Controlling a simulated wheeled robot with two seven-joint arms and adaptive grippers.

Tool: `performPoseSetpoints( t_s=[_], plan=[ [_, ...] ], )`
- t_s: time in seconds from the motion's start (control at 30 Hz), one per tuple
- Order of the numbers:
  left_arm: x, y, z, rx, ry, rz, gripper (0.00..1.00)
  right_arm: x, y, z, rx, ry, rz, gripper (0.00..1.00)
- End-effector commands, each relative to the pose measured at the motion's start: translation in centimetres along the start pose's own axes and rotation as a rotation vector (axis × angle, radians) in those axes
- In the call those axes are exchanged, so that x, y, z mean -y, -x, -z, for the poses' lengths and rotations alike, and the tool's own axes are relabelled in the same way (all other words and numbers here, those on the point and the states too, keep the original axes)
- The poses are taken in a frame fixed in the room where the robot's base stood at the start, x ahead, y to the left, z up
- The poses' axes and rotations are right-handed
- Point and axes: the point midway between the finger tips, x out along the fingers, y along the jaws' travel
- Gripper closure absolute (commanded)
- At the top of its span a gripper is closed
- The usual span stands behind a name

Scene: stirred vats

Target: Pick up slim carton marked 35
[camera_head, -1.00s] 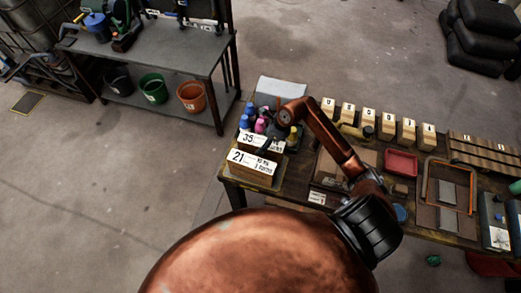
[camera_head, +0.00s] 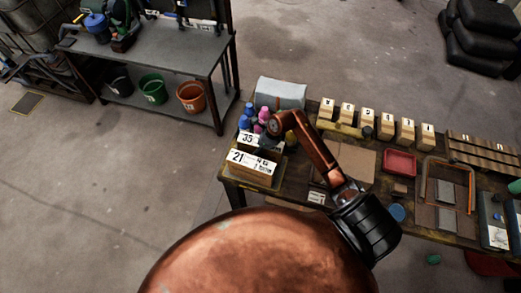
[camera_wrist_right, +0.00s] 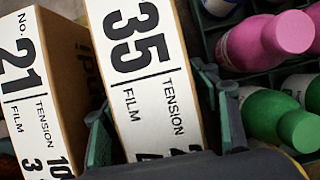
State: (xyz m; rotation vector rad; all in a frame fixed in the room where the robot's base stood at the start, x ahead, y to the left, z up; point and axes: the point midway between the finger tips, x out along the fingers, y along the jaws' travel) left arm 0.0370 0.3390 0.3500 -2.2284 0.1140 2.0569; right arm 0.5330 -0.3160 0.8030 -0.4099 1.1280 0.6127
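The slim carton marked 35 (camera_head: 246,138) stands at the left end of the workbench, behind the carton marked 21 (camera_head: 240,165). In the right wrist view its white label (camera_wrist_right: 145,60) faces the camera, with the carton marked 21 (camera_wrist_right: 38,90) close on its left. My right gripper (camera_wrist_right: 163,125) is open, with one finger in the gap between the two cartons and the other on the far side of carton 35. Whether the fingers touch it I cannot tell. In the head view my right arm partly hides this spot. My left gripper is not in view.
Pink and green bottles (camera_wrist_right: 265,40) stand in a dark crate right beside carton 35. A grey-white case (camera_head: 281,93) lies behind. Numbered wooden blocks (camera_head: 367,118), a red tray (camera_head: 400,162) and an orange frame (camera_head: 430,185) lie further right.

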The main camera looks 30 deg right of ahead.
Motion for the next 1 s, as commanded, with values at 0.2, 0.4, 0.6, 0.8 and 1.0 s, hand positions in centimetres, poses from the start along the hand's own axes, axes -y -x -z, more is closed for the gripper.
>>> performPoseSetpoints(
  t_s=[0.2, 0.4, 0.6, 0.8, 1.0],
  plan=[
    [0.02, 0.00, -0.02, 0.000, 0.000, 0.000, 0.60, -0.01, 0.01, 0.03, 0.000, 0.000, 0.000, 0.60],
    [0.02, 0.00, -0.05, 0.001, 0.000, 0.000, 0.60, 0.00, 0.02, 0.03, 0.000, 0.000, 0.000, 0.74],
    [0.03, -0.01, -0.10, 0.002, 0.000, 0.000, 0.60, 0.00, 0.02, 0.03, 0.000, -0.001, 0.000, 0.88],
    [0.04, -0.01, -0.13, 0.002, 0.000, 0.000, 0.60, 0.01, 0.02, 0.03, 0.000, -0.001, 0.000, 1.00],
    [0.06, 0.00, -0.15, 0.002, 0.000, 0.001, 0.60, 0.06, 0.12, -0.12, 0.003, 0.000, 0.001, 1.00]
  ],
)
